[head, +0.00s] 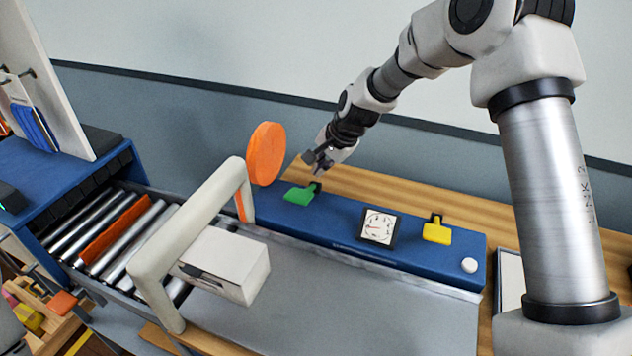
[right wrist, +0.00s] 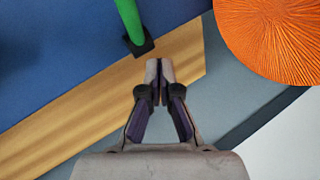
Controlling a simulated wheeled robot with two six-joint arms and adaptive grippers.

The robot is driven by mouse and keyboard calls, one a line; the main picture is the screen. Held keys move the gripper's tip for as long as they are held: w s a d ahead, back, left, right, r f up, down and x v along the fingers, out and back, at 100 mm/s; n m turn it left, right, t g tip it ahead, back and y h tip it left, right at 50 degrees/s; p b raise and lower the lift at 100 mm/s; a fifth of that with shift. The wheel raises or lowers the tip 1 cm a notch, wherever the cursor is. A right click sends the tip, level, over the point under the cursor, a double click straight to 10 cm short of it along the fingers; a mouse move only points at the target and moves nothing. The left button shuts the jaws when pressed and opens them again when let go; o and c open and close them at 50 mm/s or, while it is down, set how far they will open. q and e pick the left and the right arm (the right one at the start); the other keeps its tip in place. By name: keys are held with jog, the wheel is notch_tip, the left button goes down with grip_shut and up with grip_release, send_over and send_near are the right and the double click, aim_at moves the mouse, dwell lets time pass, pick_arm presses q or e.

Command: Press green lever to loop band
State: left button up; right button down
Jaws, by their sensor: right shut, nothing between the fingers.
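The green lever (head: 300,195) stands near the left end of the blue console (head: 340,225), beside the orange disc. My right gripper (head: 312,160) is shut and empty, just above and behind the green lever. In the right wrist view, the shut fingertips (right wrist: 160,68) are close to the lever's dark base, and the green lever (right wrist: 128,18) runs off the top of the picture. I cannot tell if they touch; they look apart. My left gripper is not in view.
A large orange disc (head: 266,153) stands behind the cream arch (head: 165,260). A white box (head: 228,265) is under the arch. A dial (head: 378,226), a yellow lever (head: 437,232) and a white button (head: 469,265) are farther right on the console. The grey surface (head: 370,305) in front is clear.

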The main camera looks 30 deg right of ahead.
aim_at(317, 183)
jog(key=shift+s+a+f, duration=0.1)
jog(key=shift+f, duration=0.15)
jog(key=shift+a+f, duration=0.1)
jog(key=shift+f, duration=0.1)
dwell(0.4)
jog(key=shift+s+a+f+b, duration=0.15)
jog(key=shift+s+f+b, duration=0.45)
jog(key=shift+f+b, duration=0.1)
jog(key=shift+a+f, duration=0.35)
dwell(0.6)
dwell(0.5)
jog(key=shift+w+d+r+p, duration=0.2)
jog(key=shift+w+r+p, duration=0.1)
jog(key=shift+r+p, duration=0.3)
jog(key=shift+w+d+r+p, duration=0.15)
jog(key=shift+d+r+p, duration=0.35)
jog(key=shift+r+p, duration=0.25)
jog(key=shift+w+d+r+p, duration=0.1)
jog(key=shift+w+r+p, duration=0.15)
jog(key=shift+p, duration=0.2)
